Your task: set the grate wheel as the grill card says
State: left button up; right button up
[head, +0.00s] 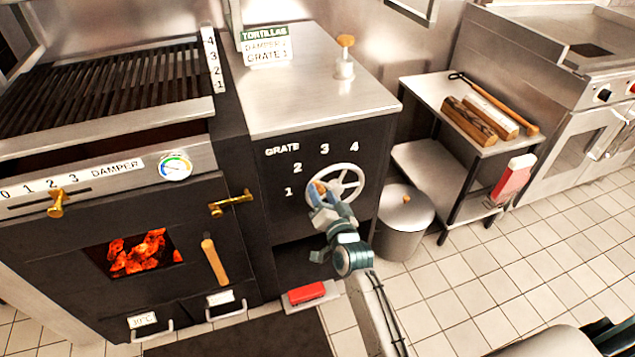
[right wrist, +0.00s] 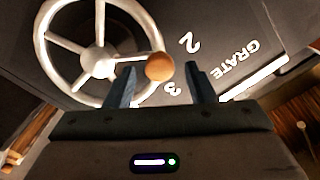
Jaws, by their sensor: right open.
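The grill card (head: 265,46) stands on the steel top and reads TORTILLAS, with a DAMPER line and GRATE 1. The grate wheel (head: 351,170) is a pale spoked handwheel on the dark front panel, with numbers 1 to 4 around its left and upper side. Its round wooden knob (right wrist: 159,67) is on the side of the wheel facing 2 and 3 in the right wrist view; its exact number is unclear. My right gripper (right wrist: 161,82) is open, with its fingertips on either side of the knob. My left gripper is not in view.
A vertical 4-to-1 scale (head: 213,60) stands beside the grill grate (head: 110,85). The firebox with glowing coals (head: 142,252) and the damper slider (head: 57,203) are left. A lidded bin (head: 404,222) stands close right of the wheel, before a log cart (head: 425,155).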

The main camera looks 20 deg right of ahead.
jog(key=w, duration=0.5)
jog(key=shift+a, duration=0.1)
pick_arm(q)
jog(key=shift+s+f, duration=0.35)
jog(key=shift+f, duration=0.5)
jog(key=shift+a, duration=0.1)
pick_arm(e)
jog(key=shift+s, duration=0.1)
grip_shut()
